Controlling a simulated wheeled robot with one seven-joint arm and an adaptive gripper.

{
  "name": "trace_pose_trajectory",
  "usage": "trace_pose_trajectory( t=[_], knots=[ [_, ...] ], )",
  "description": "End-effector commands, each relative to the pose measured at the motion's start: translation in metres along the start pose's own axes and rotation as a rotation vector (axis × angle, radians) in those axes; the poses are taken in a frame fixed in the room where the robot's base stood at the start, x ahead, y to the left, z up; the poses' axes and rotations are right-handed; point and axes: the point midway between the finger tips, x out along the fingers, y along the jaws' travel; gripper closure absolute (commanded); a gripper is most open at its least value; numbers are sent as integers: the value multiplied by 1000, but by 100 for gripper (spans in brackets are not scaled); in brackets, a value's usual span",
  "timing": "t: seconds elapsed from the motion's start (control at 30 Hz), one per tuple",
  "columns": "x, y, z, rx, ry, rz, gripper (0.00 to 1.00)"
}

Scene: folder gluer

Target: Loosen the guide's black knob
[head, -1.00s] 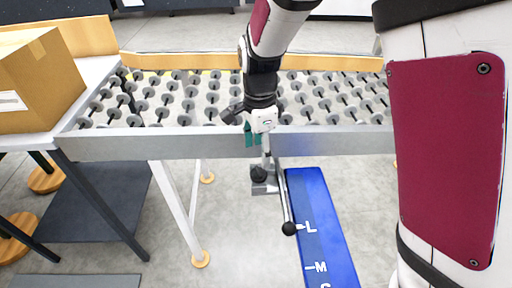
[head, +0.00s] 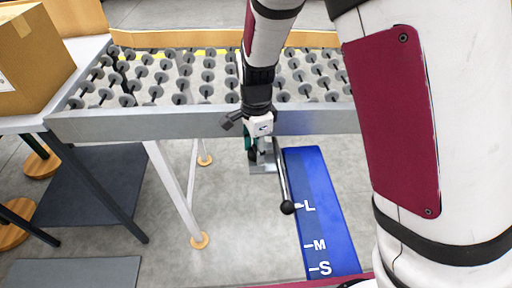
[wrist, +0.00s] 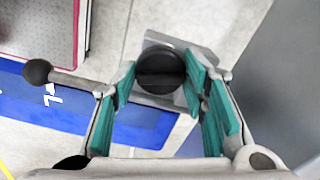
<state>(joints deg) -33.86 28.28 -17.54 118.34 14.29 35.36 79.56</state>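The guide's black knob (wrist: 160,71) is round with a raised bar across its top. It sits on a grey metal bracket (wrist: 205,54). In the wrist view, the teal-padded fingers of my gripper (wrist: 161,80) are spread, with the knob between their tips; I cannot tell whether the pads touch it. In the head view my gripper (head: 258,145) points down in front of the conveyor rail, just above the bracket (head: 262,168), and largely hides the knob. A grey rod with a black ball end (head: 288,207) runs from the bracket over the blue scale plate (head: 315,185).
The roller conveyor's grey side rail (head: 150,122) runs behind my gripper. The blue plate is marked L, M and S. A cardboard box (head: 30,60) stands on a table at the left. Open floor lies below the rail.

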Motion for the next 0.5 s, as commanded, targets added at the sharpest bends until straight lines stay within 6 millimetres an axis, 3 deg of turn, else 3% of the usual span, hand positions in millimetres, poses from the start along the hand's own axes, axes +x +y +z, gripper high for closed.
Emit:
trace_pose_trajectory(
  t=[0.03, 0.1, 0.5],
  knots=[
    [0, 0, 0, 0, 0, 0, 78],
    [0, 0, 0, 0, 0, 0, 89],
    [0, 0, 0, -59, -1, 1, 89]
  ],
)
